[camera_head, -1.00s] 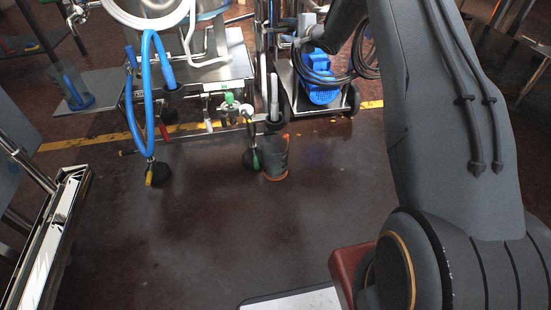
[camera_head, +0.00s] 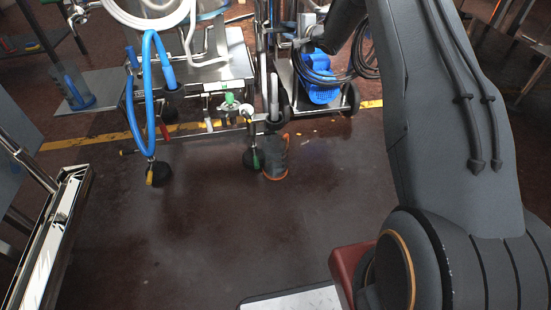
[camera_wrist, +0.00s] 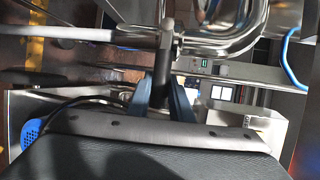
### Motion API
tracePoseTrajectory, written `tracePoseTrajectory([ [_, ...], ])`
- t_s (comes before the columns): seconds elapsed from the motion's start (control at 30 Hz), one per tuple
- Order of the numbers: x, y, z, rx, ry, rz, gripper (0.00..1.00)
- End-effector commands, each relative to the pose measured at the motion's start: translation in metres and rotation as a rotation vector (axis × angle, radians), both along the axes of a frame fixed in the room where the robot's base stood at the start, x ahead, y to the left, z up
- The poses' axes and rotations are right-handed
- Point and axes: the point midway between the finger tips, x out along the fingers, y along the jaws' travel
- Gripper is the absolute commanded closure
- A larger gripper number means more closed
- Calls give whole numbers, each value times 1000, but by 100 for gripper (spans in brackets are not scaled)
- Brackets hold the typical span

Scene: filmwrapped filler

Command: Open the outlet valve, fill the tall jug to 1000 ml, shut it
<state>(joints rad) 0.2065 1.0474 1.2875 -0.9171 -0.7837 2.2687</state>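In the head view, a dark see-through jug (camera_head: 275,163) with an orange base rim stands on the floor below the steel frame. Its fill level and markings are not readable. Valve fittings with a green part (camera_head: 229,98) sit on the pipe at its upper left; I cannot tell which is the outlet valve or whether it is open. In the wrist view, the blue-grey fingers of my gripper (camera_wrist: 162,88) flank a dark upright bar (camera_wrist: 164,50) near a steel pipe. Whether they press on it is unclear. My gripper cannot be made out in the head view.
A blue hose (camera_head: 140,100) hangs at the left of the frame. A blue pump unit (camera_head: 318,85) stands on a wheeled cart. A clear vessel with a blue base (camera_head: 75,92) is at far left. A steel-edged bench (camera_head: 50,235) borders the left; the middle floor is clear.

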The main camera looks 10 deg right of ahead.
Motion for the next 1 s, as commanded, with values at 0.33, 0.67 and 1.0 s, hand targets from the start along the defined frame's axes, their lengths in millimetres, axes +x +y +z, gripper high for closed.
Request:
tracePoseTrajectory([
  [0.33,0,0,0,0,0,0,100],
  [0.67,0,0,2,-20,1,-1,100],
  [1.0,-1,2,22,-206,1,0,100],
])
